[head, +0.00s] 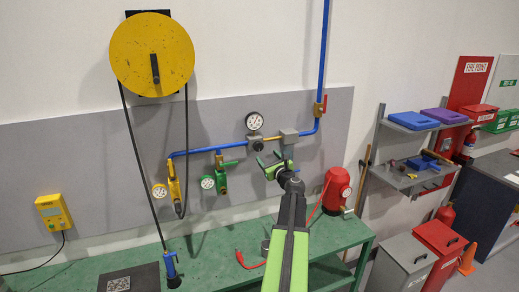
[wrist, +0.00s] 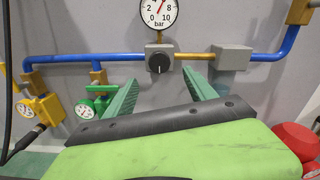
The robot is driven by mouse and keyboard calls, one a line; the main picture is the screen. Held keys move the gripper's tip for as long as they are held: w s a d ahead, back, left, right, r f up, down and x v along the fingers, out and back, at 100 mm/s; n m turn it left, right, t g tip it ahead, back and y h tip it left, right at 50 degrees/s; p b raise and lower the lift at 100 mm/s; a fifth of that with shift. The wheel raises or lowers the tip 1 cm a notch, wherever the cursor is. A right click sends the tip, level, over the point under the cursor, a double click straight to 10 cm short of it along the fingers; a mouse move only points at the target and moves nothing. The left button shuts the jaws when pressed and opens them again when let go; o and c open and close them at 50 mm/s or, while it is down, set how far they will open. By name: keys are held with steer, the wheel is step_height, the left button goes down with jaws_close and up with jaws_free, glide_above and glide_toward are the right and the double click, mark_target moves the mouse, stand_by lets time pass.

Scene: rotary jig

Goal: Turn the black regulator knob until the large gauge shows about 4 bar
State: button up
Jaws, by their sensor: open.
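The black regulator knob (wrist: 158,63) sits on a grey block on the wall pipe, its white mark pointing roughly down. The large gauge (wrist: 159,14) is just above it, cut by the top edge in the wrist view; its red needle points up and right, past mid-scale. The gauge also shows whole in the head view (head: 254,121), too small to read. My gripper (wrist: 160,77) is open, its green fingers either side of the knob's line and apparently short of it. In the head view my gripper (head: 269,159) is just below the regulator.
A grey box (wrist: 231,57) sits on the pipe right of the knob. Yellow (head: 174,188) and green (head: 221,180) valve fittings with small gauges hang to the left. A red tank (head: 336,190) stands on the green bench (head: 205,250) at right.

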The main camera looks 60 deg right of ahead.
mark_target(259, 147)
steer(key=x, duration=1)
steer(key=shift+c, duration=0.2)
steer(key=c, duration=1.3)
